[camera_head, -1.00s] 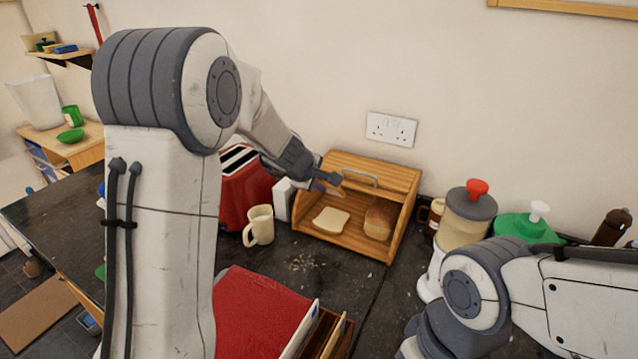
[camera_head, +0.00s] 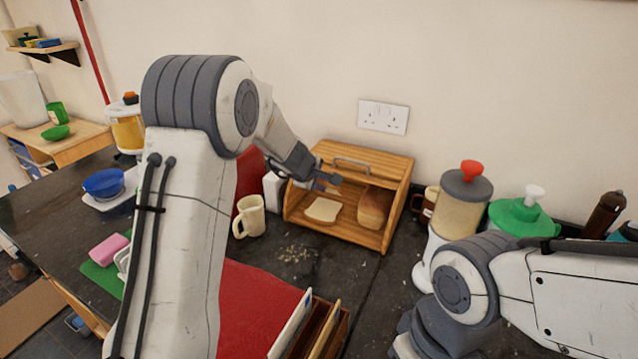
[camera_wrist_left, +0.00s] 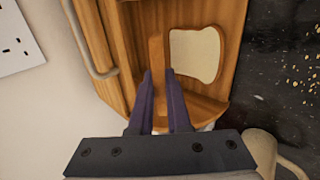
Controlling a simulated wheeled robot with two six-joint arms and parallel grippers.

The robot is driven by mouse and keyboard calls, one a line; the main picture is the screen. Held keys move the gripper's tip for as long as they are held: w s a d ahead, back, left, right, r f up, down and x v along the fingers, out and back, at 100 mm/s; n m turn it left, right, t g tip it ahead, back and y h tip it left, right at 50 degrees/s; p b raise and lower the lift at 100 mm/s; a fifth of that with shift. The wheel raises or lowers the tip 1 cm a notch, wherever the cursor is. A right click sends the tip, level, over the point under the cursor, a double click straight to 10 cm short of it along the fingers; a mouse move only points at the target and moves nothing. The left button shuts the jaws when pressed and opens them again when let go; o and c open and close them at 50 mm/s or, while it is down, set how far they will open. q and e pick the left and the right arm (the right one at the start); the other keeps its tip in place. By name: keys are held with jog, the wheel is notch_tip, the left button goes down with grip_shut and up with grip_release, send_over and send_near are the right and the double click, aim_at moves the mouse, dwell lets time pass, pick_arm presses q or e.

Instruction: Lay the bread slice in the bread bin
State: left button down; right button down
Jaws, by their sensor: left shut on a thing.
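The wooden bread bin (camera_head: 300,213) stands open against the wall, its lid with a metal handle raised. One pale bread slice (camera_head: 322,210) lies flat on its floor, and also shows in the left wrist view (camera_wrist_left: 195,54). My left gripper (camera_head: 332,180) is at the bin's open front, above that slice. In the left wrist view my left gripper (camera_wrist_left: 158,85) is shut on a second bread slice (camera_wrist_left: 156,55), seen edge-on as a brown crust strip. I cannot tell whether the held slice touches the bin. My right gripper is out of view; only its arm shows.
A brown loaf (camera_head: 374,207) sits in the bin's right side. A cream mug (camera_head: 250,216) stands left of the bin, near the mostly hidden red toaster (camera_head: 249,178). Lidded jars (camera_head: 462,205) stand to the right. Crumbs lie on the dark counter in front.

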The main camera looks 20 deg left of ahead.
pick_arm(q)
jog(key=shift+b+x, duration=0.55)
jog(key=shift+x, duration=1.25)
jog(key=shift+s+f, duration=0.15)
jog(key=c, duration=0.8)
grip_release()
jog(key=shift+p+v, duration=0.35)
jog(key=shift+v, duration=1.9)
jog(key=shift+p+v, duration=0.55)
jog(key=shift+v, duration=1.75)
